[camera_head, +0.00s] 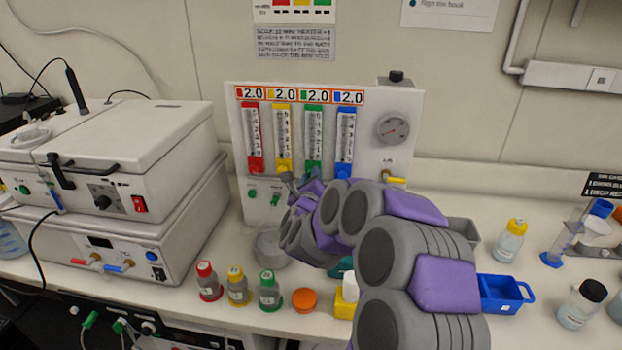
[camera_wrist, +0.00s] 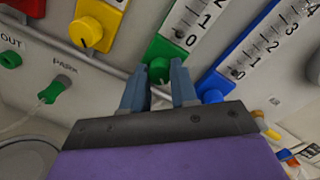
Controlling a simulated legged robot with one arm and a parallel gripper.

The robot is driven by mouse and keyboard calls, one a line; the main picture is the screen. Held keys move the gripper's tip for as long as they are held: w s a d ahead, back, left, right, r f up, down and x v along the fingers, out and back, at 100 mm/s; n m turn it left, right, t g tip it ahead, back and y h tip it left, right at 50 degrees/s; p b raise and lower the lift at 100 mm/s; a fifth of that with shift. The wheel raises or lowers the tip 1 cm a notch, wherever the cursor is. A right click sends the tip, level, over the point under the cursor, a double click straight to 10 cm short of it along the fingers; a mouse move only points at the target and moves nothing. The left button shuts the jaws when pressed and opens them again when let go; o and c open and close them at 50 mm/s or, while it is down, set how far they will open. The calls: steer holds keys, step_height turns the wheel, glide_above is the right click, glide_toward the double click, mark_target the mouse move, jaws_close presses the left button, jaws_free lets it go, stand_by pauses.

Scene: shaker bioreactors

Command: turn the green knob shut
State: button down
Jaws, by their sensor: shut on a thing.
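The gas panel (camera_head: 374,110) stands against the wall with red, yellow, green and blue flow meters in a row. The green flow meter (camera_head: 313,134) is third from the left, and my arm hides its lower end in the head view. In the wrist view the green knob (camera_wrist: 159,70) sits at the foot of its scale. My gripper (camera_wrist: 160,82) is shut on the green knob, with one finger on each side of it.
The yellow knob (camera_wrist: 86,32) and blue knob (camera_wrist: 213,97) flank the green one closely. A green hose fitting (camera_wrist: 54,89) is at lower left.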

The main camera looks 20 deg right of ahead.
steer(key=shift+f+n, duration=0.15)
steer(key=shift+n, duration=0.15)
steer(key=shift+a+f+n+g+h+p, duration=0.1)
steer(key=shift+n+g+h+p, duration=0.2)
steer(key=shift+n+p, duration=4.75)
steer(key=shift+a+f+n+g+h+p, duration=0.15)
steer(key=shift+n+g+p, duration=0.25)
steer(key=shift+n+p, duration=4.65)
steer(key=n+b, duration=0.3)
steer(key=shift+d+r+n, duration=0.1)
steer(key=shift+n, duration=0.3)
steer(key=c, duration=0.9)
jaws_free()
steer(key=shift+w, duration=0.1)
steer(key=shift+r, duration=0.15)
